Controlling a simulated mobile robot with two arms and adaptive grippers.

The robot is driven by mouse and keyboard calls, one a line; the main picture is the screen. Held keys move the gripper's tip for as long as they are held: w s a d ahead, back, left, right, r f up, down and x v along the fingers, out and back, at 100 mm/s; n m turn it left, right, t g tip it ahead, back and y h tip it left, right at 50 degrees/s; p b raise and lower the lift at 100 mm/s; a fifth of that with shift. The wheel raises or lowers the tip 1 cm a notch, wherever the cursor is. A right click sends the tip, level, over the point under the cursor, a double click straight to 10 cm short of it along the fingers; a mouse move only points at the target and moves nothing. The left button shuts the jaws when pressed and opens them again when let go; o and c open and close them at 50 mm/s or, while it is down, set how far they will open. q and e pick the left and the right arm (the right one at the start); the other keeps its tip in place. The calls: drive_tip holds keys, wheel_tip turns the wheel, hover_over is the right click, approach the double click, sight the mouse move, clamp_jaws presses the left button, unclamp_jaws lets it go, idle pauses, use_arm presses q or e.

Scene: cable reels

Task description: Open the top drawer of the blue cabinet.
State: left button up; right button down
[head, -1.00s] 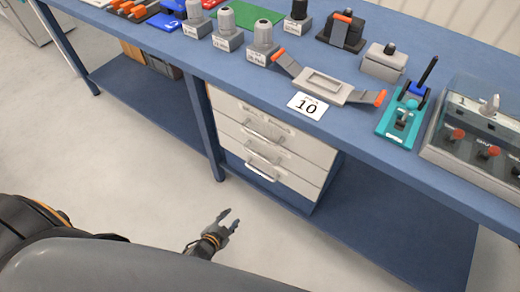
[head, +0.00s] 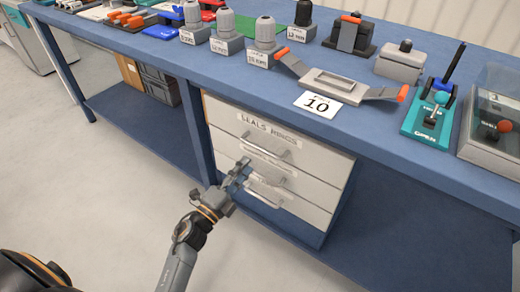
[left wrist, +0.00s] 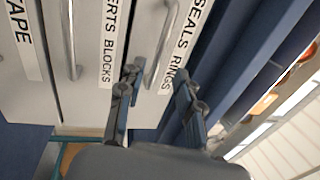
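The blue cabinet (head: 312,236) with white drawer fronts stands under the workbench. Its top drawer (head: 318,148), labelled SEALS RINGS, looks shut and has a grey bar handle (head: 266,145). My left gripper (head: 240,170) is in front of the drawers, just below and left of that handle, hiding part of the lower fronts. In the left wrist view the drawers appear turned sideways. There the left gripper (left wrist: 157,80) is open, and the top handle (left wrist: 162,42) runs down to between its fingertips. I cannot tell whether it touches. My right gripper is not in view.
The blue workbench (head: 160,60) overhangs the cabinet, with a leg (head: 193,130) just left of it. Dark crates (head: 158,84) sit on the lower shelf. The floor in front is clear.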

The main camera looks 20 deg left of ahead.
sight(260, 148)
use_arm(q)
drive_tip(key=x, duration=0.8)
drive_tip(key=shift+w, duration=0.15)
clamp_jaws()
